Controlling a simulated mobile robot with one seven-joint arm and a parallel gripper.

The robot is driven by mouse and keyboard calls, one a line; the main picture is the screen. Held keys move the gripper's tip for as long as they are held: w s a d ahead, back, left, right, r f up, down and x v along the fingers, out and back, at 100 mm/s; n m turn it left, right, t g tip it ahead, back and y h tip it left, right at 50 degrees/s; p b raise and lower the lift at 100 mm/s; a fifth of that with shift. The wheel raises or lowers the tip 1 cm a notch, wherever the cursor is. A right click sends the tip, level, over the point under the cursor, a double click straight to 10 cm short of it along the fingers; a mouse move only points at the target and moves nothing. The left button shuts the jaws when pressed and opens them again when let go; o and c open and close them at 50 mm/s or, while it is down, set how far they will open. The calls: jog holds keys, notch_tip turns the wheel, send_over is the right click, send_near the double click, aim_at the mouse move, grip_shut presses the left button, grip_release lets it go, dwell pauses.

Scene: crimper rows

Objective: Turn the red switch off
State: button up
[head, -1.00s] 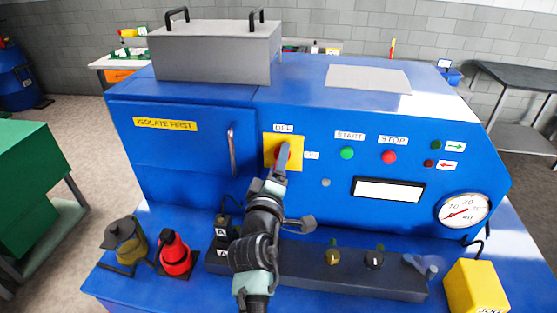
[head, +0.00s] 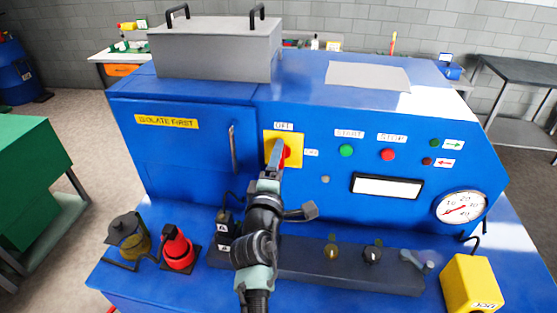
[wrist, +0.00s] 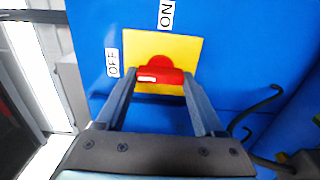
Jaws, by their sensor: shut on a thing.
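The red switch (head: 287,153) sits on a yellow square plate (head: 297,137) on the front of the blue machine. In the head view my gripper (head: 273,158) hides much of it. In the wrist view the red handle (wrist: 165,77) lies crosswise between my two fingertips (wrist: 159,80), which are shut on its ends. A white mark on the handle is at its left end, on the side of the OFF label (wrist: 113,63). The ON label (wrist: 166,14) is above the plate there.
Green and red buttons (head: 388,154) and a gauge (head: 460,207) are to the right. A door handle (head: 233,149) stands out just left of the plate. A red padlock-like item (head: 177,250), a dark rail (head: 310,262) and a yellow box (head: 471,284) are below.

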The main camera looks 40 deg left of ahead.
jog(key=o, duration=1.4)
jog(key=shift+s+d, duration=0.1)
jog(key=b+v, duration=0.1)
jog(key=v, duration=1.1)
jog(key=shift+s+d, duration=0.1)
jog(key=shift+s, duration=0.3)
